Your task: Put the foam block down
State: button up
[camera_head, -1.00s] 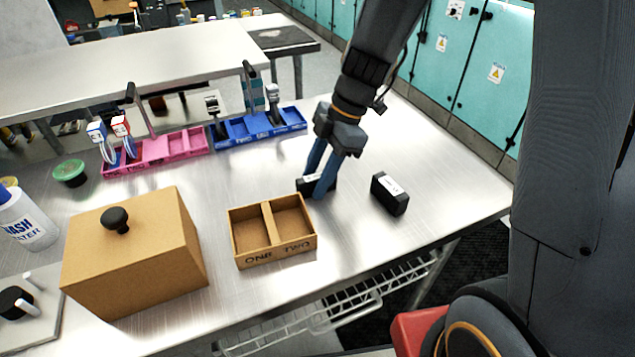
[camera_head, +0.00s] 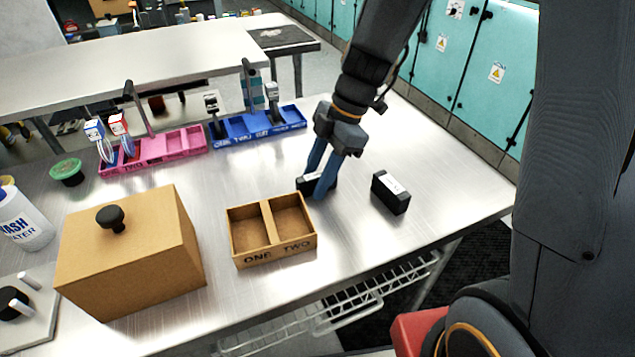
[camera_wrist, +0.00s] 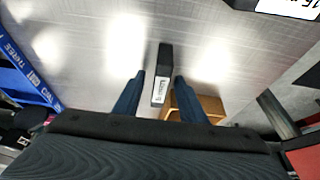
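A black block with a white label (camera_head: 304,182), which I take for the foam block, rests on the metal table to the right of the cardboard tray. In the wrist view the block (camera_wrist: 164,62) lies between and slightly beyond the fingertips, with a narrow gap on each side. My gripper (camera_head: 320,190) points down over it with its blue fingers apart. In the wrist view the gripper (camera_wrist: 160,80) is open. The fingers hide part of the block in the head view. Its label is too small to read.
A second black block (camera_head: 390,193) stands to the right, near the table edge. A two-part cardboard tray (camera_head: 275,255) is close on the left. A lidded cardboard box (camera_head: 130,260) is farther left. Blue (camera_head: 260,135) and pink (camera_head: 155,160) trays stand behind.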

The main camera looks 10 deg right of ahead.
grip_shut()
jog(key=shift+r+p, duration=0.25)
jog(key=shift+p, duration=0.2)
